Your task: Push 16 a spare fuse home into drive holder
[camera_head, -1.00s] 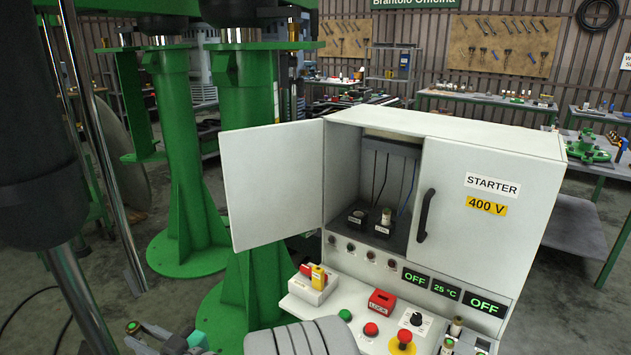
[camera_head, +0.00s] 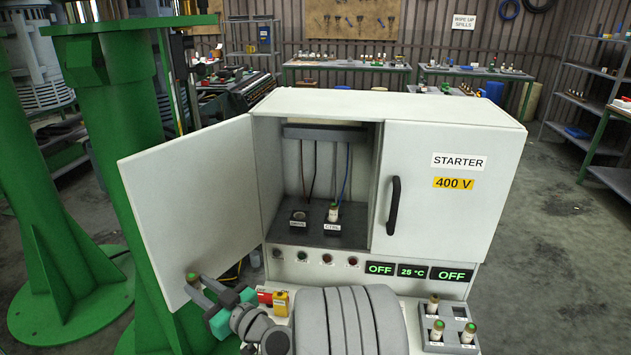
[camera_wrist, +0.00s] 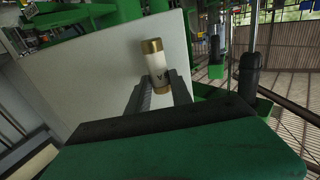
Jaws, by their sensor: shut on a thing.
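My gripper (camera_head: 201,286) is shut on a fuse, just in front of the lower part of the open left door. The fuse (camera_wrist: 155,66) has gold caps and a white body with a dark mark; it stands up slightly tilted between the two fingers in the wrist view. The drive holder (camera_head: 298,222) looks like the dark left block on the cabinet floor; its top is an open ring with no fuse in it, and its label is too small to read surely. The CTRL holder (camera_head: 333,229) beside it carries a fuse (camera_head: 333,211). The held fuse is well left of both.
The right door (camera_head: 440,190) is shut, with a black handle (camera_head: 394,205). A tray (camera_head: 436,347) with several fuses sits on the front ledge at right. My arm covers much of the ledge.

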